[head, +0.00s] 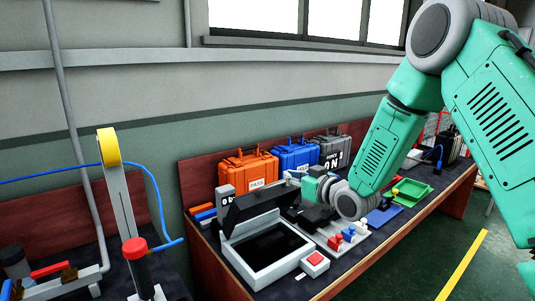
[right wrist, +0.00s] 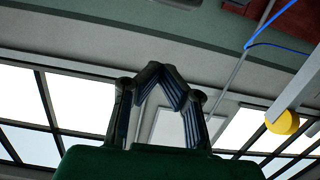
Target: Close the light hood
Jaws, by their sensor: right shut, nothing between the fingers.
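The light box (head: 268,262) is a white-framed case with a dark panel, on the bench in the head view. Its black hood (head: 262,203) stands raised along the back edge, so the dark panel is uncovered. My right arm reaches in from the right. My right gripper (head: 312,187) is just right of the hood, pointing left; I cannot tell whether it touches it. In the right wrist view the fingers (right wrist: 162,72) meet at their tips with nothing between them. The hood does not show there. My left gripper is not in view.
Orange (head: 247,170), blue (head: 293,155) and grey (head: 332,150) cases line the back of the bench. A red-button box (head: 315,264) sits right of the light box. A post with a yellow top (head: 109,147) stands at left.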

